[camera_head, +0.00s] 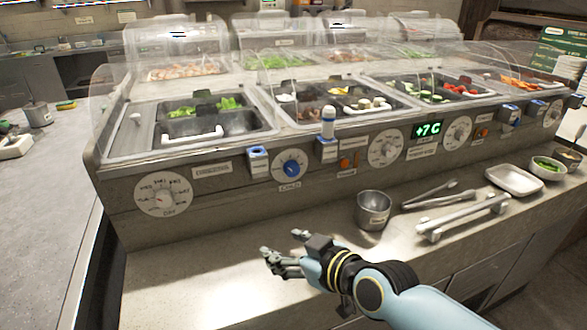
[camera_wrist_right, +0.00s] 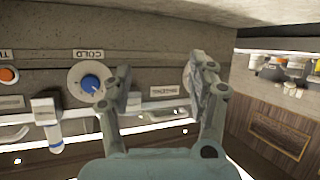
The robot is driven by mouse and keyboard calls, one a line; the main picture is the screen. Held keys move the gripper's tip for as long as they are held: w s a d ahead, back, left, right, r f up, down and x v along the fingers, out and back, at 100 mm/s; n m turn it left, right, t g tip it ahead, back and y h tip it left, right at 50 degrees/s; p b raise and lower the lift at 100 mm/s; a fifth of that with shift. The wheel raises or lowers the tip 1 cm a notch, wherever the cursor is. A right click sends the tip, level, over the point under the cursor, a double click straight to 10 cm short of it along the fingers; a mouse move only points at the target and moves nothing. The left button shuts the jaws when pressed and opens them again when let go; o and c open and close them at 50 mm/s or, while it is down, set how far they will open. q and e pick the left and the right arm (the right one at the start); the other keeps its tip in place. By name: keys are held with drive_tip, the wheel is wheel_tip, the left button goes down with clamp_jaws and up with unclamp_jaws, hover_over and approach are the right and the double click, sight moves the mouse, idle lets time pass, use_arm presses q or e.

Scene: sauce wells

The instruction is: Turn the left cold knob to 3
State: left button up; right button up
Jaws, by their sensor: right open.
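The blue cold knob (camera_head: 291,168) sits on a round white dial on the counter's front panel, above a small label that seems to read COLD. It also shows in the right wrist view (camera_wrist_right: 91,83), left of my fingers, with that picture upside down. Its dial figures are too small to read. My right gripper (camera_head: 284,246) is open and empty. It is over the steel ledge, below and in front of the knob, and not touching it. In the right wrist view my right gripper (camera_wrist_right: 162,75) shows two spread fingers. My left gripper is not in view.
A white dial (camera_head: 163,195) is on the panel's left, with more dials (camera_head: 388,149) to the right. A steel cup (camera_head: 373,210), tongs (camera_head: 440,196) and a white tray (camera_head: 514,179) occupy the ledge right of my gripper. The ledge left of it is clear.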

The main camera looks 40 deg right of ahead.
drive_tip(key=w+d+r+m+t+h, duration=0.1)
drive_tip(key=w+d+r+t+h, duration=0.1)
drive_tip(key=w+d+r+t, duration=0.1)
drive_tip(key=m+t+h, duration=0.1)
drive_tip(key=m+h, duration=0.2)
drive_tip(key=h, duration=0.2)
approach(293, 170)
drive_tip(key=x, duration=0.9)
drive_tip(key=shift+w+f+b, duration=0.1)
drive_tip(key=shift+w+b, duration=0.05)
drive_tip(key=shift+b, duration=0.2)
drive_tip(key=c, duration=1.1)
